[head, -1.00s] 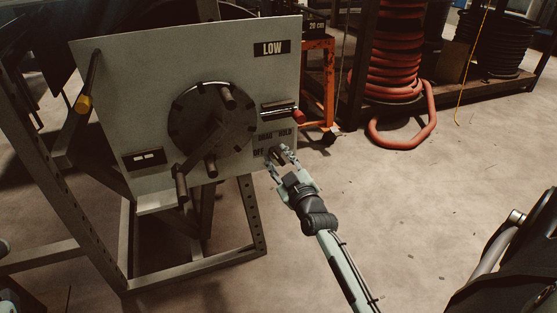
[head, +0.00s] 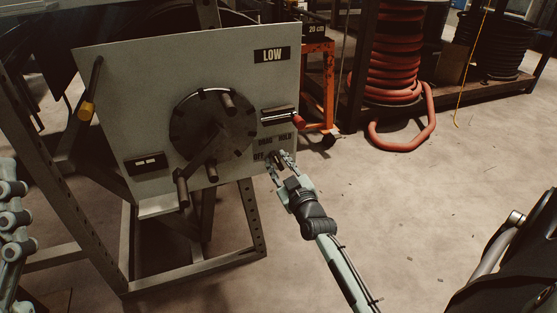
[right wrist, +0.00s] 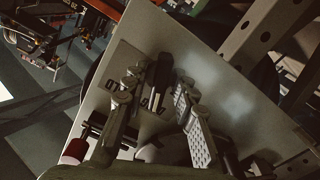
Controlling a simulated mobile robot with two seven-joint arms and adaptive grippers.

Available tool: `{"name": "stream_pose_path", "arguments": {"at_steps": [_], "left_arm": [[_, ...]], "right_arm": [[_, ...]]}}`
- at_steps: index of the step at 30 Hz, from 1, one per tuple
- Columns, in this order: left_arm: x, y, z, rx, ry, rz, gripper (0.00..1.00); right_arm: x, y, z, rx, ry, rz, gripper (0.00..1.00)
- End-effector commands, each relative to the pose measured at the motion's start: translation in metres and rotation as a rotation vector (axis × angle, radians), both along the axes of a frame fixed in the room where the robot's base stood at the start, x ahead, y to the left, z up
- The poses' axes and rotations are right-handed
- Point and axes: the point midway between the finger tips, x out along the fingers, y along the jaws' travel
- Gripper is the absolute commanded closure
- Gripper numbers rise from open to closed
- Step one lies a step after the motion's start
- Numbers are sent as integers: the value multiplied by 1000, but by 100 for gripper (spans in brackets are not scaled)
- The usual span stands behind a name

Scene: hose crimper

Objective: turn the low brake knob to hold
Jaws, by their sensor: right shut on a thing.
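My right gripper (head: 280,160) is shut on the knob. In the right wrist view the dark knob (right wrist: 157,80) stands between the two fingers of the gripper (right wrist: 155,95). The fingers hide part of the knob and marks, so I cannot tell which mark it points at. Pale green jointed parts of my left arm stand at the left edge of the head view; its jaws are not clear.
A dark round disc (head: 210,125) with a crank handle sits left of the knob. A red-tipped lever (head: 283,117) is just above it. Red hose coils (head: 392,60) stand behind.

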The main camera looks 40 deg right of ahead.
Motion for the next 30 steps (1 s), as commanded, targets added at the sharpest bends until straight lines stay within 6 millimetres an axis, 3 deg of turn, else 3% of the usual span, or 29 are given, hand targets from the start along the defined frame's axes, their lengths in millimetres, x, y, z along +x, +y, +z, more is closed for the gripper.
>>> {"name": "stream_pose_path", "arguments": {"at_steps": [6,15,21,30], "left_arm": [[21,-13,-18,69,216,-18,26],[35,-26,-58,162,486,-38,26],[51,-13,-103,254,685,8,26],[55,3,-141,323,852,47,26]], "right_arm": [[0,0,3,177,-40,0,100],[0,1,2,456,-109,0,100],[0,1,2,624,-149,0,100],[0,1,1,806,-193,0,100]]}}
